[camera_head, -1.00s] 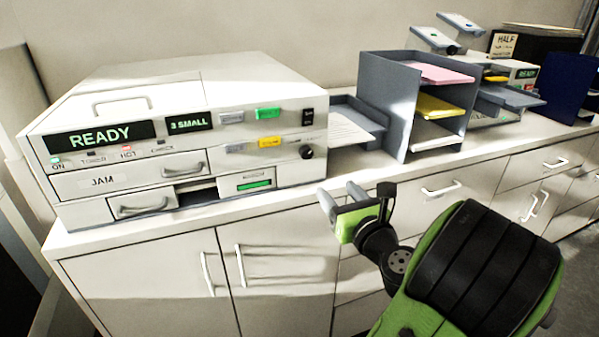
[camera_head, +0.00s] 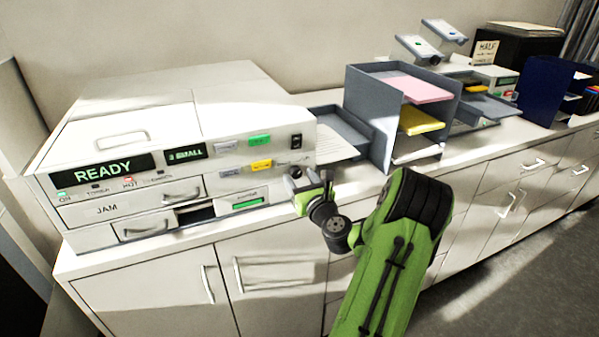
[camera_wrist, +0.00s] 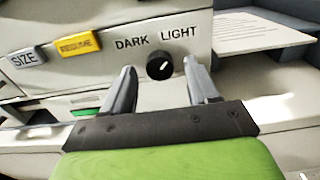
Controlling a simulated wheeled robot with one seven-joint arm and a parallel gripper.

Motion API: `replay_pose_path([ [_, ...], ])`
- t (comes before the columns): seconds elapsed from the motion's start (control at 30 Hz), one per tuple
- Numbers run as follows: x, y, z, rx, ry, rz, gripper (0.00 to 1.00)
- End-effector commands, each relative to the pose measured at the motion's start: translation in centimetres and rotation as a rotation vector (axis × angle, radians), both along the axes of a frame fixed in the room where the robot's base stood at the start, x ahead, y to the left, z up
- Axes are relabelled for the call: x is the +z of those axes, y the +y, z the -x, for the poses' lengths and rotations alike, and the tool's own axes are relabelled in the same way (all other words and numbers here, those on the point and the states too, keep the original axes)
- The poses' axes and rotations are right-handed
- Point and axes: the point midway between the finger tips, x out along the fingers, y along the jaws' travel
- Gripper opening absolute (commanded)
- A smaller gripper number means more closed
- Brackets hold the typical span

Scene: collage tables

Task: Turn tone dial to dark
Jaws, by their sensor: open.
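The copier (camera_head: 170,150) stands at the left end of the counter, its display reading READY. Its tone dial (camera_wrist: 160,65) is a round black knob below the printed words DARK and LIGHT in the wrist view. The dial's white mark points up and to the right, toward LIGHT. My gripper (camera_wrist: 158,80) is open, with one finger left of the dial and one right of it. It appears close in front of the dial; I cannot tell whether it touches. In the head view my gripper (camera_head: 308,180) is at the copier's right front corner.
A yellow RESUME button (camera_wrist: 78,45) and a grey SIZE button (camera_wrist: 28,58) are left of the dial. An output tray with paper (camera_head: 335,140) is to its right. A grey sorter (camera_head: 365,110) with coloured paper stands further right. Cabinet drawers are below.

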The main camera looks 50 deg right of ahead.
Motion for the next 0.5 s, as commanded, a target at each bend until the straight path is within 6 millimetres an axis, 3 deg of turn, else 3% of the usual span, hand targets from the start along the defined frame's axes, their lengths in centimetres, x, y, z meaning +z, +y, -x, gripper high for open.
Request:
replay_pose_path([
  [0.33, -0.01, -0.47, -0.75, -0.001, -0.001, 0.0, 0.59],
  [0.5, -0.01, -0.46, -0.73, -0.001, -0.001, 0.0, 0.33],
])
